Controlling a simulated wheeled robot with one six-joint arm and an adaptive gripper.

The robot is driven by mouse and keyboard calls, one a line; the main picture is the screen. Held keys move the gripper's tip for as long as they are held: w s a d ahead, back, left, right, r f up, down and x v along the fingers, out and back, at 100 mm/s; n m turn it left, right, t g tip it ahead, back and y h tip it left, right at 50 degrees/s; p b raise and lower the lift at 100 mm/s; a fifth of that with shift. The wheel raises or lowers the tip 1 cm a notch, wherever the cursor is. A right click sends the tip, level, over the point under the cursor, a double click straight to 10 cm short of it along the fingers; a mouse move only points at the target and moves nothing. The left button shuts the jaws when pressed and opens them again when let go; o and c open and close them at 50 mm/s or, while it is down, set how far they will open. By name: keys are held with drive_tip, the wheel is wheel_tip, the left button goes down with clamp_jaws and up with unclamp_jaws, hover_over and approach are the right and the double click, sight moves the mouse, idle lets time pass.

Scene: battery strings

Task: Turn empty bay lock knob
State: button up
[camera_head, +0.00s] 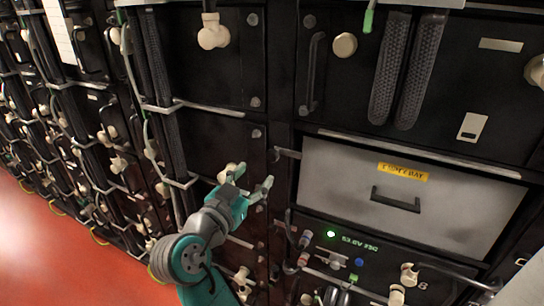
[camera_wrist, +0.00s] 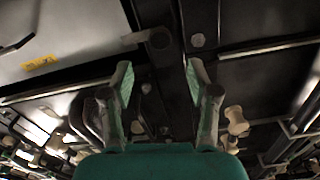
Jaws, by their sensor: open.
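The empty bay is a grey drawer front (camera_head: 340,205) with a yellow label (camera_head: 403,172) and a dark handle (camera_head: 395,199). It also shows at the left of the wrist view (camera_wrist: 60,35). A small dark round knob (camera_head: 276,155) with a grey latch bar (camera_head: 289,153) sits on the post at the bay's upper left corner. In the wrist view the dark knob (camera_wrist: 159,39) lies beyond the fingertips, near the middle. My gripper (camera_head: 250,181) is open and empty, left of the bay and below the knob. Its two fingers (camera_wrist: 160,80) are apart, and nothing is between them.
Black battery modules with cream knobs (camera_head: 344,45) and thick cables (camera_head: 405,65) surround the bay. Pale rails and cables run along the racks at left. Red floor (camera_head: 45,250) is clear at lower left.

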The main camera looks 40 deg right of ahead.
sight(271, 157)
drive_tip(key=x, duration=1)
drive_tip(key=shift+f, duration=0.1)
clamp_jaws()
